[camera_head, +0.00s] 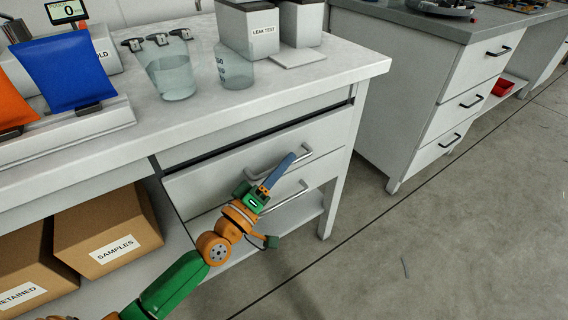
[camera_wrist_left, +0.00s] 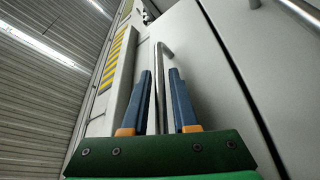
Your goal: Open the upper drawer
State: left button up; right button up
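The upper drawer (camera_head: 215,182) is in the near workbench, with a light grey front and a metal bar handle (camera_head: 300,152). A dark gap runs along its top edge; I cannot tell whether it is slightly out. My left gripper (camera_head: 285,165) is at this handle, its blue fingers partly covering the bar in the head view. In the left wrist view, the handle (camera_wrist_left: 161,60) runs between the two fingers (camera_wrist_left: 161,88), which stand apart with space beside the bar. My right gripper is in neither view.
A second handle (camera_head: 287,199) sits just below on the lower drawer. Cardboard boxes (camera_head: 105,230) stand on the shelf at left. Beakers (camera_head: 170,75) and pouches stand on the worktop (camera_head: 290,88).

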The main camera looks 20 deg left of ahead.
pick_arm(q)
jog(key=shift+w+d, duration=0.1)
jog(key=shift+w, duration=0.1)
grip_shut()
dwell(1.3)
